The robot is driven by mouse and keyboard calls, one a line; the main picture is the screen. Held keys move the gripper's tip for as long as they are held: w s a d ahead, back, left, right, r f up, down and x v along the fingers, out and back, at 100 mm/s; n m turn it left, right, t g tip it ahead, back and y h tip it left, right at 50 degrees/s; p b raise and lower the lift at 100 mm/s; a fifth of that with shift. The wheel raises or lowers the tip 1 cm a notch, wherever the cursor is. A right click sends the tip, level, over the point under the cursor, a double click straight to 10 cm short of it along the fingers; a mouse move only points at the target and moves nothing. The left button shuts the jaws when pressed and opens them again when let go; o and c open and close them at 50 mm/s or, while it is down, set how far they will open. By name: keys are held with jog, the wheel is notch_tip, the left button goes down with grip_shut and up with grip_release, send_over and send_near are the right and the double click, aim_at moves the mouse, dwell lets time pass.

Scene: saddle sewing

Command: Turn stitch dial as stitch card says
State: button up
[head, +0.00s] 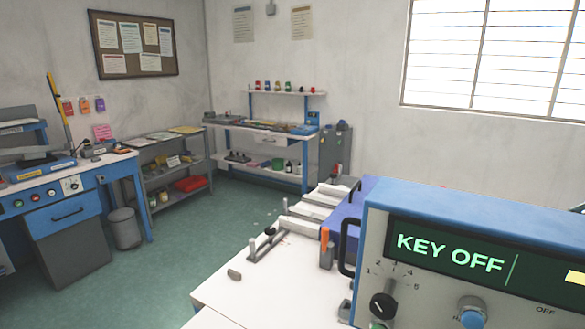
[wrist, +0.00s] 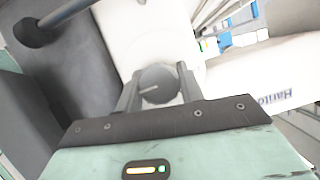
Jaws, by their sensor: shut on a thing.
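In the wrist view my gripper (wrist: 158,78) has its two fingers closed on opposite sides of a round grey dial (wrist: 157,88). The dial has a pale pointer line across its face, pointing to the right and slightly up in that picture. It sits on a white machine body (wrist: 140,30); I see no readable scale around it. My gripper is out of the head view. I cannot pick out the stitch card; a pink note (head: 102,132) on the left and several pinned sheets are too small to read.
In the head view, a blue-topped control box (head: 480,210) at the right front reads "KEY OFF" and has a black knob (head: 383,305) numbered 1 to 5. A white table (head: 235,285) lies beside it.

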jog(key=shift+r+n+g+y+p, duration=0.15)
jog(key=shift+n+g+y+p, duration=0.55)
jog(key=shift+p, duration=1.3)
jog(key=shift+n+h, duration=0.3)
jog(key=shift+n+p, duration=0.5)
jog(key=shift+p, duration=0.45)
jog(key=shift+n+g+p, duration=0.65)
jog(key=shift+n+g, duration=0.05)
jog(key=shift+w+n+g+y+p, duration=0.1)
jog(key=shift+n+g+y+p, duration=0.4)
jog(key=shift+n, duration=0.6)
